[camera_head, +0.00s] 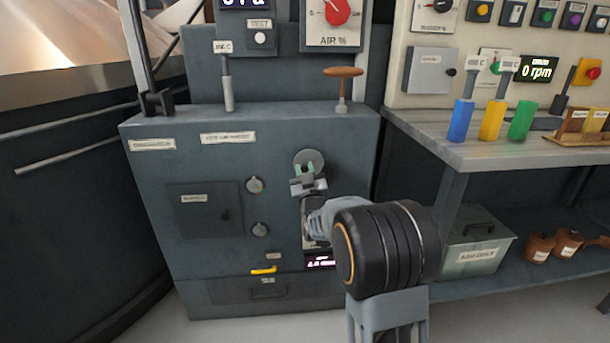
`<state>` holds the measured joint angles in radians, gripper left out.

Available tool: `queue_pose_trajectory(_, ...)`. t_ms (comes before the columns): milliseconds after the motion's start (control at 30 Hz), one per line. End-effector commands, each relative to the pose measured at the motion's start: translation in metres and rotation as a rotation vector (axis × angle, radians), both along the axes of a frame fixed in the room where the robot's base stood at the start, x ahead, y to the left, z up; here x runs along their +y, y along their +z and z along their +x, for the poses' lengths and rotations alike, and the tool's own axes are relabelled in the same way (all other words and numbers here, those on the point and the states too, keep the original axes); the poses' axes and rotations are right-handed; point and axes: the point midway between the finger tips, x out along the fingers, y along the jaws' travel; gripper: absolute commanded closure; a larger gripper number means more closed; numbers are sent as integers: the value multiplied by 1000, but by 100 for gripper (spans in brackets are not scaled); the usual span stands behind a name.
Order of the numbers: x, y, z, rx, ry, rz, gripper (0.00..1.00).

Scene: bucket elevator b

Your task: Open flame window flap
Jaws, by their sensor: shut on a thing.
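A round grey disc, which looks like the flame window flap (309,157), is on the front of the dark blue-grey cabinet (230,150), right of centre. The gripper is shut on the flap. The fingers cover the lower part of the disc, and what lies behind it is hidden. My wrist and forearm hide part of the cabinet front to the lower right.
A yellow handle (264,270) is below. A T-handle (343,73) stands on the cabinet top. A bench (460,155) with coloured cylinders is to the right.

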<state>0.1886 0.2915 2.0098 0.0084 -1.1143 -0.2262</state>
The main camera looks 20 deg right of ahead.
Motion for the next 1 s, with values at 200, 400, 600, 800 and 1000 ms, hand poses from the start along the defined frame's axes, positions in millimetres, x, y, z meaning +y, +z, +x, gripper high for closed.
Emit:
queue_pose_trajectory(200, 1, 0, 0, 0, 1, 3, 100)
queue_pose_trajectory(400, 1, 0, 0, 0, 1, 2, 72)
queue_pose_trajectory(600, 0, 0, 0, 0, 1, 2, 53)
queue_pose_trajectory(800, 0, 0, 0, 0, 0, 1, 50)
queue_pose_trajectory(1000, 2, -3, -8, 1, 0, 1, 50)
